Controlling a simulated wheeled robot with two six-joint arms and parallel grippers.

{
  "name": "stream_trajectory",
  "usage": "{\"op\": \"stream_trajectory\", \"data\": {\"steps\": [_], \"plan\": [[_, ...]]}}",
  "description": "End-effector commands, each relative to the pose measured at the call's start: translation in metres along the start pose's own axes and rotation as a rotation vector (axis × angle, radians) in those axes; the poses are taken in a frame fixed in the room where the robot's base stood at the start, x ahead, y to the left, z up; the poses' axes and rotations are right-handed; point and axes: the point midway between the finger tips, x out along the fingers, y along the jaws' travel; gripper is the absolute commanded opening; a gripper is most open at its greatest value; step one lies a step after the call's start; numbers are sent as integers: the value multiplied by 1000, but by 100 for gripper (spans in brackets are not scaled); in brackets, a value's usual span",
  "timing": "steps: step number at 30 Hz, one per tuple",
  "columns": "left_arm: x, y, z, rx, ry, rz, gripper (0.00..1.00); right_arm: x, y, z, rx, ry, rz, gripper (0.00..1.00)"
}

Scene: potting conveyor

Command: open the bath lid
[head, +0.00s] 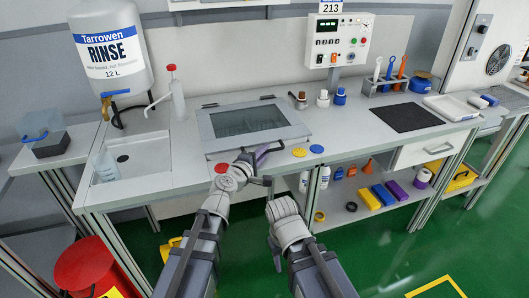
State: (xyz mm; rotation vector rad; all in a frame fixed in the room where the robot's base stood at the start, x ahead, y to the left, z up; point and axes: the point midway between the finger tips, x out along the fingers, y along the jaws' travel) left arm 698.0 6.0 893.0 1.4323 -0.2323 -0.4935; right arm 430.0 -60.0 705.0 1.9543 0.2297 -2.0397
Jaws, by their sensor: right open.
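The bath lid (252,121) is a grey-framed panel with a dark window, set in the bench top left of the middle. It lies about flat over the bath; I cannot tell whether its front edge is slightly raised. My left gripper (256,167) is at the bench's front edge, just below the lid's front edge. Its fingers are small and dark here, so I cannot tell whether they are open or touch the lid. My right gripper (284,210) is open, lower and to the right, in front of the bench and apart from the lid.
A sink (133,160) and a rinse bottle (107,48) are left of the bath. A yellow disc (299,152) and a blue disc (317,149) lie right of my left gripper. Small bottles (323,99) stand behind. A dark mat (405,117) lies further right.

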Motion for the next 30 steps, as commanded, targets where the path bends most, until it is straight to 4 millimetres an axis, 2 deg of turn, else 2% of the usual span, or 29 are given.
{"op": "stream_trajectory", "data": {"steps": [1,3,30], "plan": [[0,0,0,0,0,0,8,0,0,0,0,0,0,50],[0,0,0,0,0,0,0,0,0,0,0,0,0,50],[0,0,0,0,-1,-1,0,0,0,0,0,0,0,50]]}}
